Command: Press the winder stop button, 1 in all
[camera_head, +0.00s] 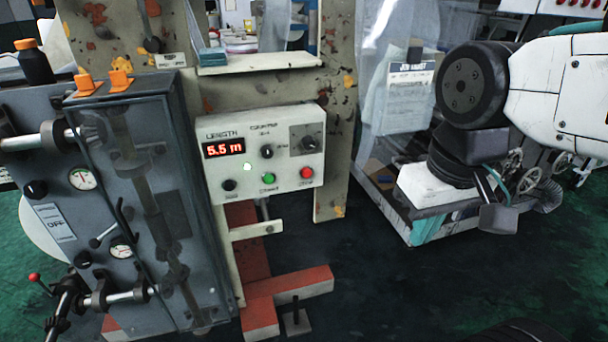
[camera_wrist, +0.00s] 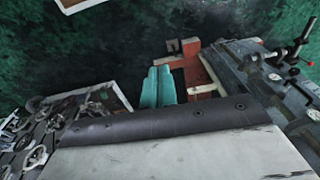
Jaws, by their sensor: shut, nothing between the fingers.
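My gripper (camera_head: 427,230) is to the right of and lower than the panel in the head view, well apart from the red button. Its teal fingers (camera_wrist: 158,74) lie side by side, shut and empty, in the wrist view. I cannot make out the stop button in the wrist view.
A grey machine cabinet (camera_head: 150,200) with gauges, rods and a red-knobbed lever stands left of the panel. Red beams (camera_head: 290,285) lie on the floor below it. A mottled post (camera_head: 336,110) stands right of the panel. Dark floor between the beams and my gripper is clear.

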